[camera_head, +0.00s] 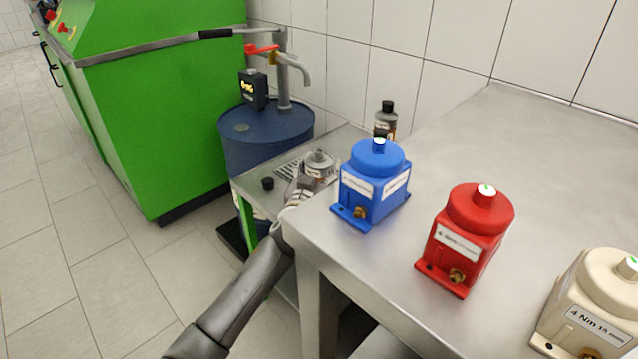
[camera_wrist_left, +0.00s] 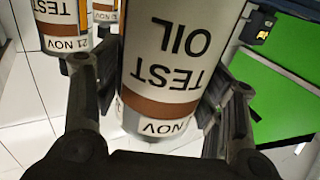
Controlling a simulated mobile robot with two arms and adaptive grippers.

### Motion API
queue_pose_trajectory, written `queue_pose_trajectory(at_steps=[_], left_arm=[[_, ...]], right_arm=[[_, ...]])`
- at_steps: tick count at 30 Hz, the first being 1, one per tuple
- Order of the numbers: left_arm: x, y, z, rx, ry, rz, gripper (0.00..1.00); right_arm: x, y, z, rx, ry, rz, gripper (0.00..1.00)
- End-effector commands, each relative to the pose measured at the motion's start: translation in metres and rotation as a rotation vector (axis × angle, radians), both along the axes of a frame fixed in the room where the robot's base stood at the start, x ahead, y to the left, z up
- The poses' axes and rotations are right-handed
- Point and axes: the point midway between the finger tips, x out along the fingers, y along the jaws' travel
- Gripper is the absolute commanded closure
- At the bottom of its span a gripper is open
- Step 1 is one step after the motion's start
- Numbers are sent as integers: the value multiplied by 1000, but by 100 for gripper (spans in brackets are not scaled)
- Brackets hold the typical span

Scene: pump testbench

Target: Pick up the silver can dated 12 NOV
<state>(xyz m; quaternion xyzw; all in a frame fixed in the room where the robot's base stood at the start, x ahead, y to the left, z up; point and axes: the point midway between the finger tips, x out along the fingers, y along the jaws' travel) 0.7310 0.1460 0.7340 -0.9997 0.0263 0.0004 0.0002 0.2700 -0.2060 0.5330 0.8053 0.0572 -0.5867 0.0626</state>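My left gripper (camera_head: 307,183) is at a silver can (camera_head: 319,162) on the low metal bench, beside the worktable's left corner. In the left wrist view the gripper (camera_wrist_left: 165,105) is open, with one finger on each side of a silver can (camera_wrist_left: 180,60). That can has an upside-down TEST OIL label, a brown band and a date tag reading NOV; its day number is hidden. A second can (camera_wrist_left: 60,22) stands left of the left finger; its tag shows NOV and a day number I cannot read surely. A third can (camera_wrist_left: 104,12) shows partly behind. My right gripper is not in view.
A blue pump (camera_head: 374,183), a red pump (camera_head: 468,236) and a cream pump (camera_head: 590,305) stand on the worktable (camera_head: 520,140). A dark-capped bottle (camera_head: 386,118) stands behind. A blue drum (camera_head: 265,130) and green machine (camera_head: 150,120) are to the left.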

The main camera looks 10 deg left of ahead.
Motion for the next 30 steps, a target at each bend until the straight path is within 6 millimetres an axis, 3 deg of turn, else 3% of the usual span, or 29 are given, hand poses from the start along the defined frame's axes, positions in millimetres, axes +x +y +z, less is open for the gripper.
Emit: queue_pose_trajectory(at_steps=[1,7,15,22,30], left_arm=[[0,0,0,0,0,0,48],[0,0,1,0,-2,-1,71],[0,0,3,-1,-2,-1,71],[0,0,24,-2,-4,0,71],[-14,3,52,-1,-4,0,71]], right_arm=[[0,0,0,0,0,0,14],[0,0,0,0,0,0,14],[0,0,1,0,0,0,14],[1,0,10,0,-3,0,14],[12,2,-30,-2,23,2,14]])
